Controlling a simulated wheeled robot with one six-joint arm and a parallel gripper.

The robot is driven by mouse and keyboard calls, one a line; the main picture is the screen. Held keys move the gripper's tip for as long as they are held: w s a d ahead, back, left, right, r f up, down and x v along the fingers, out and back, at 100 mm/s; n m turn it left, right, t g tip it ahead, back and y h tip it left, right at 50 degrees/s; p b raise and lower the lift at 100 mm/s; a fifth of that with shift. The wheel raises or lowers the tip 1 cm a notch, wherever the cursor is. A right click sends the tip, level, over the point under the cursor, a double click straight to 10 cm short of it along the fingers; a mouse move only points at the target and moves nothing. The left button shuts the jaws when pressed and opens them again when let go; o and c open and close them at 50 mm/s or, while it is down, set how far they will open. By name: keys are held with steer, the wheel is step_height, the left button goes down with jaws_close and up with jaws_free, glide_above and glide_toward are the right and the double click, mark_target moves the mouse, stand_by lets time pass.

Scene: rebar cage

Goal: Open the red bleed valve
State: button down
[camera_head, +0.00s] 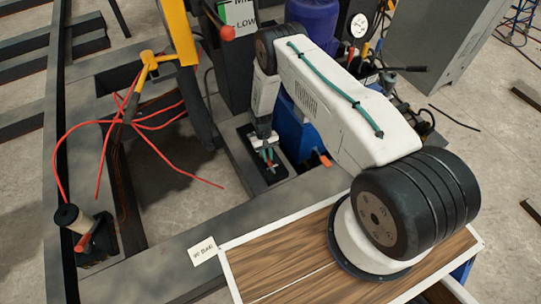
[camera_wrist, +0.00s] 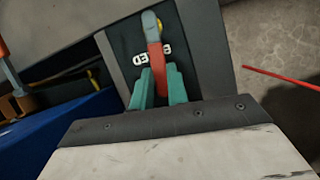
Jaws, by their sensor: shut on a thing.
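The red bleed valve handle (camera_wrist: 154,62) stands over a dark plate (camera_wrist: 188,40) with a white label that appears to read BLEED, seen upside down in the wrist view. The handle has a grey rounded tip. My gripper (camera_wrist: 157,88) has teal fingers on both sides of the handle and is shut on it. In the head view my gripper (camera_head: 268,155) points down at the dark plate (camera_head: 262,178) on the grey frame, and a little red of the handle (camera_head: 271,166) shows between the fingers. The handle's base is hidden by the fingers.
A blue box (camera_head: 300,135) stands close to the right of my gripper. A yellow post (camera_head: 180,30) and loose red wires (camera_head: 130,118) are to the left. Another red lever (camera_head: 84,242) sits at lower left. A wood-topped surface (camera_head: 270,262) is in front.

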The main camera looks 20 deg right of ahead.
steer(key=shift+s+a+n+h, duration=0.1)
steer(key=shift+a+n+h, duration=0.3)
steer(key=shift+n, duration=0.3)
steer(key=shift+a, duration=0.1)
steer(key=c, duration=1.4)
jaws_free()
steer(key=shift+o, duration=0.2)
steer(key=shift+r, duration=0.1)
steer(key=v, duration=0.7)
steer(key=shift+r, duration=0.3)
